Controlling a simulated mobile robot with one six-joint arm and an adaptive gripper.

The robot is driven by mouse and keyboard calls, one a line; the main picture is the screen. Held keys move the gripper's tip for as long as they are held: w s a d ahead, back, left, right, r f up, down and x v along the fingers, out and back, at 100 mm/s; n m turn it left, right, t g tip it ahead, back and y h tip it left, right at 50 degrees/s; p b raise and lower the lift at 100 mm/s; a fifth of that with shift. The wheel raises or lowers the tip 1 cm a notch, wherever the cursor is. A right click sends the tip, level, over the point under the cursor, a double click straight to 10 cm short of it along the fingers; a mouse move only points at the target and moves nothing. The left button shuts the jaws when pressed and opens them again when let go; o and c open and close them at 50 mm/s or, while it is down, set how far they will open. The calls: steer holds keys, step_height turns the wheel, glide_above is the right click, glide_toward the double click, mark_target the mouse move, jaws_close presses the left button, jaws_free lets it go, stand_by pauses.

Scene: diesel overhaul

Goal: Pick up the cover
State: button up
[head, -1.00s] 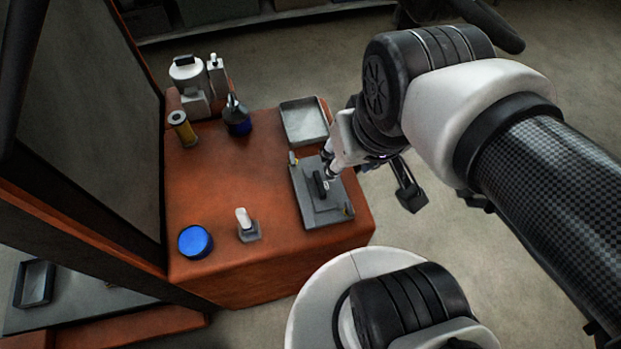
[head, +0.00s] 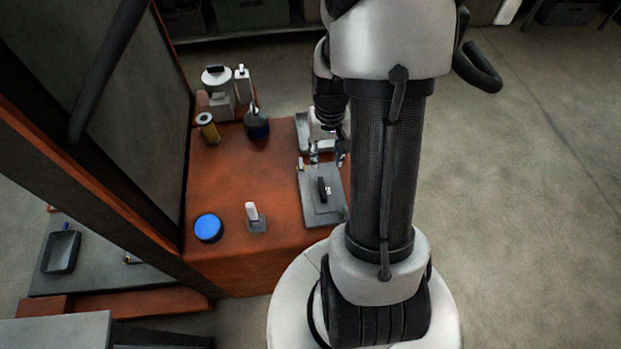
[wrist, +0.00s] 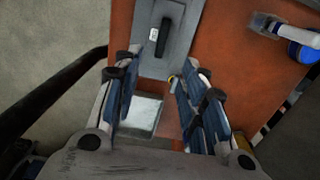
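The cover (head: 324,204) is a grey plate with a black bar handle and a small white label beside it. It lies on a larger grey plate at the right side of the orange bench top. In the wrist view the cover (wrist: 176,14) is at the top, beyond my fingertips. My gripper (wrist: 163,60) is open and empty, its blue-padded fingers spread wide. In the head view my gripper (head: 326,156) is over the bench, at the far edge of the grey plate. My arm hides part of that area.
A grey metal tray (wrist: 146,110) lies below my open fingers. A yellow can (head: 207,128), a dark blue bottle (head: 256,123) and a white machine (head: 217,90) stand behind. The bench middle is clear.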

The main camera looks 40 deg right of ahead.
steer(key=b, duration=0.3)
glide_above(322, 188)
steer(key=f, duration=1)
steer(key=shift+s+d+f, duration=0.1)
steer(key=shift+d+f, duration=0.2)
steer(key=shift+a+f+b, duration=0.2)
steer(key=shift+f+b, duration=1.15)
steer(key=shift+f, duration=1.3)
steer(key=shift+r, duration=0.1)
steer(key=shift+c, duration=0.3)
jaws_close()
